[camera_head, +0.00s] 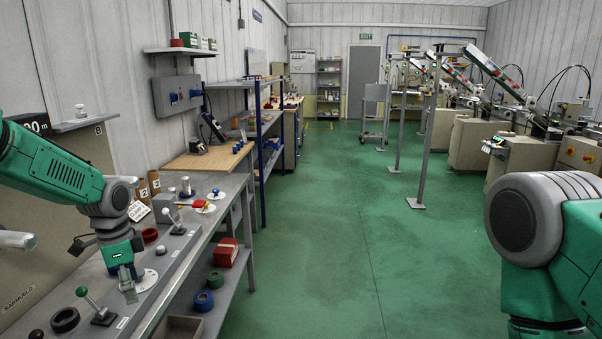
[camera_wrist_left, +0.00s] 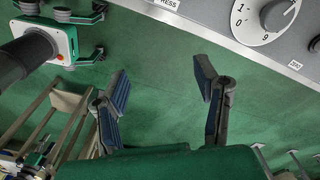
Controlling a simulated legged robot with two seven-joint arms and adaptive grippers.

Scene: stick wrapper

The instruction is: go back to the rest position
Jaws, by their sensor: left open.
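My left gripper (camera_head: 128,288) hangs over the front of the grey control bench (camera_head: 185,262) at the left. In the left wrist view its two fingers (camera_wrist_left: 162,85) are spread apart, with nothing between them and green floor behind. A white numbered dial with a grey knob (camera_wrist_left: 272,18) shows beyond the fingers at the upper right of that view, apart from them. My right arm (camera_head: 545,235) fills the right edge of the head view. Its gripper is out of view.
A green-knobbed lever (camera_head: 90,302) and a dark ring (camera_head: 65,320) are left of the gripper. A red box (camera_head: 226,252) sits on the lower shelf. The green floor (camera_head: 330,220) in the middle is clear.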

